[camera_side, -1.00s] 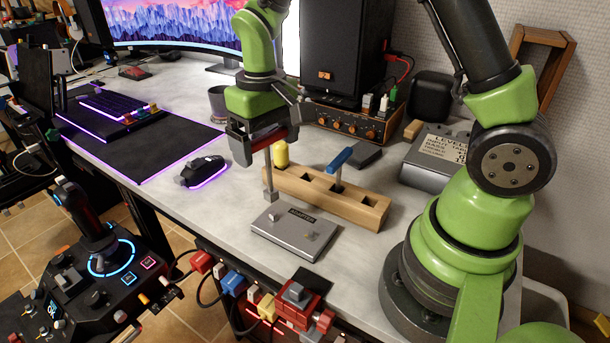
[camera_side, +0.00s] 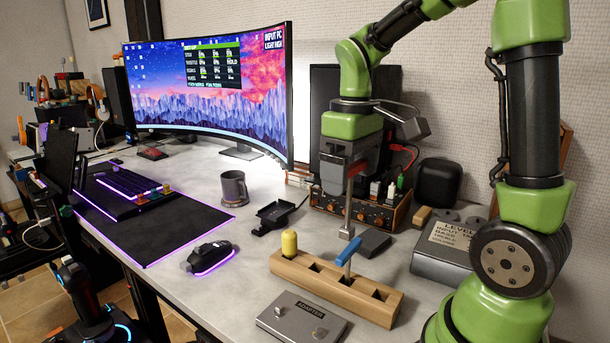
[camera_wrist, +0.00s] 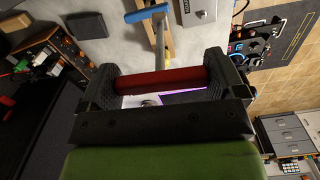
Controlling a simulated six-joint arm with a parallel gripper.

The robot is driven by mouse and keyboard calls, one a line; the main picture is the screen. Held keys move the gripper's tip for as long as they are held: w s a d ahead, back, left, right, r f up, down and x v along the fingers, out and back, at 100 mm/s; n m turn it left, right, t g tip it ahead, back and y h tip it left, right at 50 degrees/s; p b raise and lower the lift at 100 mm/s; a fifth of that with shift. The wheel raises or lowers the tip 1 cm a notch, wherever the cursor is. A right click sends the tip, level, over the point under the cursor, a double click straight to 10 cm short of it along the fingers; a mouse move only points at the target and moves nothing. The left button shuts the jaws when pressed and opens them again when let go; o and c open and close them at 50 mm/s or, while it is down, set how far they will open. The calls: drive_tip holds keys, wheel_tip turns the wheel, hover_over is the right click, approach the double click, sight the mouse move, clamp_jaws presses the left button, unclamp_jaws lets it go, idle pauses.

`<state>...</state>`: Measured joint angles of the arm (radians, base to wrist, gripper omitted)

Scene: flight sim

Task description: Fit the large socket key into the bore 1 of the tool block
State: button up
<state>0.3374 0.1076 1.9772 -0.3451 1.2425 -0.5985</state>
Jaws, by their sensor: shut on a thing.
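My gripper (camera_side: 352,168) is shut on the red handle of the large socket key (camera_side: 348,207). The key hangs about upright, its grey socket end lowest, and appears above and behind the tool block in the side view. The wooden tool block (camera_side: 293,273) lies on the desk. A yellow-topped tool (camera_side: 289,243) stands at its left end, and a blue-handled key (camera_side: 346,251) stands farther right. Dark openings show in the block's top; I cannot tell which is bore 1. In the wrist view the red handle (camera_wrist: 160,83) spans the jaws; the blue handle (camera_wrist: 146,13) is beyond.
A grey adapter plate (camera_side: 300,318) lies in front of the block. A dark flat box (camera_side: 373,243) and a grey labelled box (camera_side: 445,248) are behind and right. A mug (camera_side: 233,188), black cradle (camera_side: 273,216) and mouse (camera_side: 210,256) are left. Bare desk lies between mouse and block.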

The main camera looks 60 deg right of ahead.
drive_tip(key=s+d+f, duration=0.2)
drive_tip(key=s+f, duration=0.3)
drive_tip(key=s, duration=0.1)
drive_tip(key=shift+s+d+f+n, duration=0.25)
drive_tip(key=shift+s+d+n, duration=0.05)
drive_tip(key=shift+n, duration=0.1)
drive_tip(key=shift+f, duration=0.1)
drive_tip(key=shift+f, duration=4.8)
drive_tip(key=o, duration=0.7)
